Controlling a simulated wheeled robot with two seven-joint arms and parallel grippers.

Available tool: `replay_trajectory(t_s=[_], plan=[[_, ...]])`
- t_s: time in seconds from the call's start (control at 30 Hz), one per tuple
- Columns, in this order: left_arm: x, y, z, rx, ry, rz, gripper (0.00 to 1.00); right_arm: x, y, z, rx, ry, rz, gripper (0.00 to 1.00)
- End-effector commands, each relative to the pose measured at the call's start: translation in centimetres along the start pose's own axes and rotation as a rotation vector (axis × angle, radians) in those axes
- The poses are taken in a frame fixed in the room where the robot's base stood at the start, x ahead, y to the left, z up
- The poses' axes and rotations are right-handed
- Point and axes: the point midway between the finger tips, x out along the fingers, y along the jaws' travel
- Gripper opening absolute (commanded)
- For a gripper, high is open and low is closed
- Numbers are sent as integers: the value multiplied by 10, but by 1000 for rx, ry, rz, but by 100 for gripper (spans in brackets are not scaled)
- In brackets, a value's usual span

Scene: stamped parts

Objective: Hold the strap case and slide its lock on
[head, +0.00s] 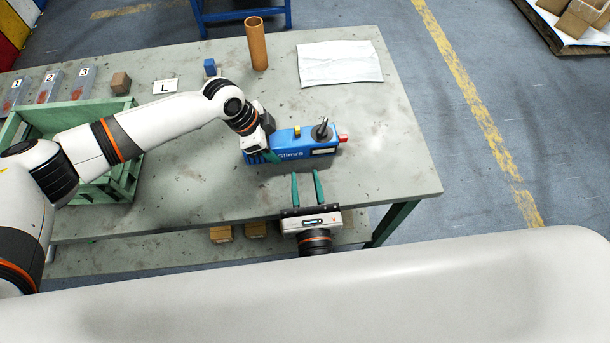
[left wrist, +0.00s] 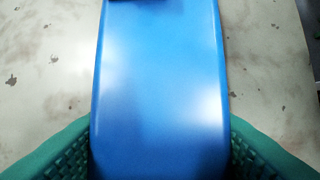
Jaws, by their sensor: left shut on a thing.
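The blue strap case (head: 308,146) lies on the table with lettering on its front side. A small yellow piece (head: 297,130) and a dark upright lever (head: 322,130) are on its top, and a red piece (head: 343,139) is at its right end. I cannot tell which piece is the lock. My left gripper (head: 262,155) is shut on the left end of the case. In the left wrist view the blue case (left wrist: 160,90) fills the space between the green fingers. My right gripper (head: 307,188) is open and empty in front of the case, fingers pointing towards it.
A green crate (head: 122,180) stands at left. Numbered plates (head: 47,86), a brown block (head: 120,83), an "L" card (head: 166,87), a blue block (head: 210,67), a brown tube (head: 257,44) and a white sheet (head: 339,63) are behind. The table (head: 390,150) is clear right of the case.

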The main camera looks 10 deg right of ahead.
Motion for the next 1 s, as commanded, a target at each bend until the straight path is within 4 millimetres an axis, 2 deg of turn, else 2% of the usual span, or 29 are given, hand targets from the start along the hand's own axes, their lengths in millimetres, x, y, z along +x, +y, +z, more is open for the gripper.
replay_trajectory(t_s=[0.17, 0.2, 0.3, 0.33, 0.67, 0.77, 1.0], plan=[[0, 0, -1, -1, 1, 1, 17, 0, 0, 0, 0, 0, 0, 33], [0, 0, -1, -1, 1, 1, 57, 0, 0, 0, 0, 0, 0, 33], [0, 0, 0, -1, 1, 1, 74, 0, 0, 0, 0, 0, 0, 33], [0, 0, 0, -1, 1, 1, 76, 1, 0, 0, 0, 0, 0, 33], [-4, 0, 0, 0, 0, 1, 76, 1, 0, 0, 0, 0, 0, 33], [-15, 1, -1, -1, 0, 2, 76, 1, 0, 0, 0, 0, 0, 33], [-65, 1, -1, 0, -1, 4, 76, 1, 0, 0, 0, 0, 0, 33]])
